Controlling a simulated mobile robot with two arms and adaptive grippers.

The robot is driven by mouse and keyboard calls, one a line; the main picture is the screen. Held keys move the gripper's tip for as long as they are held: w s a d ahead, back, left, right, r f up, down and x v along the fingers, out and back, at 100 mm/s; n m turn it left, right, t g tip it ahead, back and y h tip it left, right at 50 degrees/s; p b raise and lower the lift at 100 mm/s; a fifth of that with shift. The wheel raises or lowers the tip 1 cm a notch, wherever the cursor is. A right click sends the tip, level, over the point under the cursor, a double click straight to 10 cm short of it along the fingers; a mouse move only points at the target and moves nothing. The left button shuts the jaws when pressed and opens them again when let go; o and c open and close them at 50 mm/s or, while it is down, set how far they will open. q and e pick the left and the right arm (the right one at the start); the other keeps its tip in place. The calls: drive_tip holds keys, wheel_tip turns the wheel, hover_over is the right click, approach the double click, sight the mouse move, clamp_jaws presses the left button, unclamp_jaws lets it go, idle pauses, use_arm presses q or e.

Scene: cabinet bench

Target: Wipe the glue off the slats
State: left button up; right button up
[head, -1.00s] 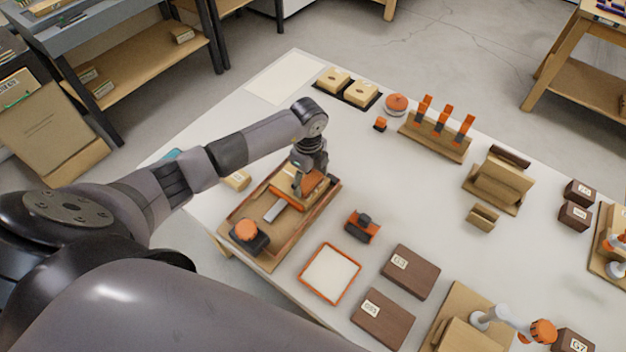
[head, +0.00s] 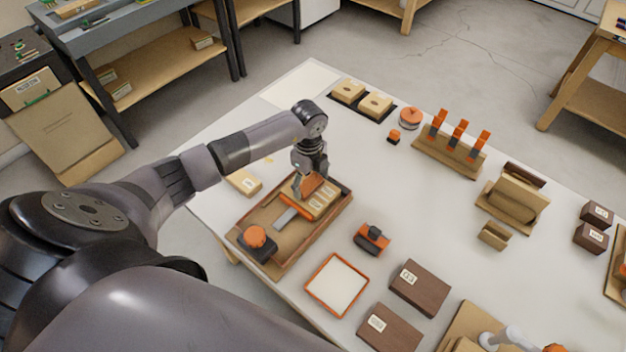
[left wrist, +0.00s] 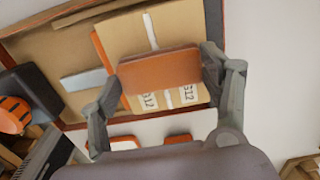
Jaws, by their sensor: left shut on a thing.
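My left gripper (head: 308,178) is shut on a flat orange-brown pad (left wrist: 160,70), which also shows in the head view (head: 312,184). The pad is over the pale wooden slats (head: 322,203), toward their back-left end; I cannot tell whether it touches them. The slats lie side by side in a shallow wooden tray (head: 283,258), with small white labels toward one end. In the left wrist view, a whitish strip (left wrist: 150,30) runs between the slats (left wrist: 190,25) and passes under the pad. I cannot tell whether it is glue. My right gripper is not in view.
The tray also holds an orange-knobbed dark block (head: 255,238) and a grey metal strip (head: 285,218). To its right are an orange-and-black tool (head: 372,238), an orange-rimmed white tray (head: 337,284) and dark boxes (head: 420,287). A clamp rack (head: 448,155) stands behind. Bare tabletop lies between.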

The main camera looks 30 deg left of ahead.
use_arm(q)
drive_tip(key=shift+w+a, duration=0.15)
drive_tip(key=shift+a, duration=1.35)
drive_tip(key=shift+a, duration=0.1)
drive_tip(key=shift+w+a+b, duration=0.15)
drive_tip(key=shift+a+b, duration=0.3)
drive_tip(key=shift+a, duration=0.45)
drive_tip(key=shift+d+r, duration=0.1)
drive_tip(key=shift+d, duration=0.1)
drive_tip(key=shift+s+d+p, duration=0.2)
drive_tip(key=shift+d+p, duration=0.2)
drive_tip(key=shift+d, duration=0.65)
drive_tip(key=shift+d, duration=0.1)
